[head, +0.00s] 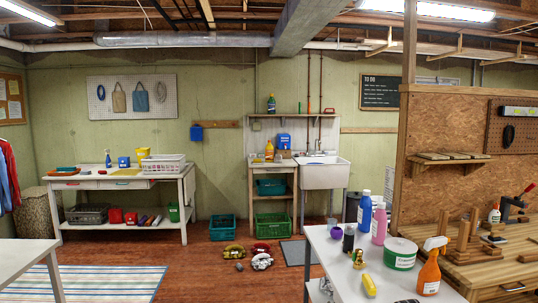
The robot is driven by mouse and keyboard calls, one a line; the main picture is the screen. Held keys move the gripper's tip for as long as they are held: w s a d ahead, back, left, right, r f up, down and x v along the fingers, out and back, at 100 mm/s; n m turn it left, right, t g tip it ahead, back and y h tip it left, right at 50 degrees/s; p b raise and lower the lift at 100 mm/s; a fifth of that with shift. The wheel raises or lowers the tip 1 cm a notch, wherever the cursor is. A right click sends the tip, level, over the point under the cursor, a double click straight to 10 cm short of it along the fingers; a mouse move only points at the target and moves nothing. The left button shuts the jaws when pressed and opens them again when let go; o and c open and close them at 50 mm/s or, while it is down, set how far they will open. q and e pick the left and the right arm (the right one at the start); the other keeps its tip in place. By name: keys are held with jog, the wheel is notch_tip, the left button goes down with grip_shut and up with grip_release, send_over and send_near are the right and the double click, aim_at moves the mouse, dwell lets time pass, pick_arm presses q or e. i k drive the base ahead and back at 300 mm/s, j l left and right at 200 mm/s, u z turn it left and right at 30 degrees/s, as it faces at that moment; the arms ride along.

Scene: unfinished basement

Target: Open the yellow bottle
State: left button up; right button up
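Neither of my grippers shows in the head view.
The near white table (335,262) holds several items, including a blue bottle (364,213), a pink bottle (379,224), a green-labelled tub (400,254) and an orange spray bottle (430,272). The middle floor is mostly clear.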

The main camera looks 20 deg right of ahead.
aim_at(269, 149)
jog(key=i+z, duration=0.15)
jog(key=i, duration=0.65)
jog(key=i+j+z, duration=0.1)
jog(key=i, duration=0.7)
jog(key=i+z, duration=0.15)
jog(key=i, duration=0.75)
jog(key=i+z, duration=0.2)
jog(key=i, duration=0.7)
jog(key=i+z, duration=0.2)
jog(key=i, duration=0.25)
jog(key=i+z, duration=0.15)
jog(key=i, duration=0.3)
jog(key=i+j+z, duration=0.2)
jog(key=i, duration=0.25)
jog(key=i+j+z, duration=0.15)
jog(key=i, duration=0.25)
jog(key=i+l+z, duration=0.2)
jog(key=i+z, duration=0.25)
jog(key=i, duration=0.45)
jog(key=i+j+z, duration=0.1)
jog(key=i+z, duration=0.35)
jog(key=i, duration=0.45)
jog(key=i+u, duration=0.4)
jog(key=i+l+u, duration=0.15)
jog(key=i+u, duration=0.3)
jog(key=i+l+u, duration=0.25)
jog(key=u, duration=0.15)
